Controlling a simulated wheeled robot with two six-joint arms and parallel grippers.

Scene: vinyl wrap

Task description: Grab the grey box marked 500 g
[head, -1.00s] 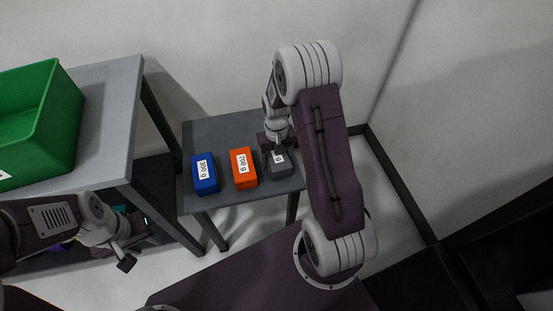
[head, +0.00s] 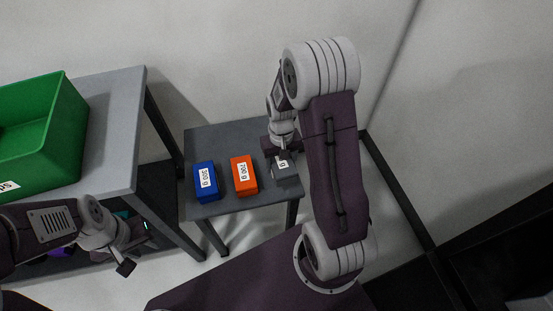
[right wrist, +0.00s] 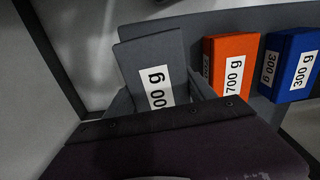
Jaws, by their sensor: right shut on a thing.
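The grey box (head: 286,174) with a white label is at the right side of the small dark table (head: 226,206). In the right wrist view the grey box (right wrist: 146,58) shows "00 g", its first digit hidden behind the gripper. My right gripper (head: 280,156) is shut on the grey box from above. I cannot tell whether the box is clear of the tabletop. My left gripper (head: 133,251) is open and empty at the lower left, away from the boxes.
An orange 700 g box (head: 244,187) and a blue 300 g box (head: 206,194) stand left of the grey box. A green bin (head: 62,130) sits on a taller grey table (head: 112,130) at left. A wall is behind the tables.

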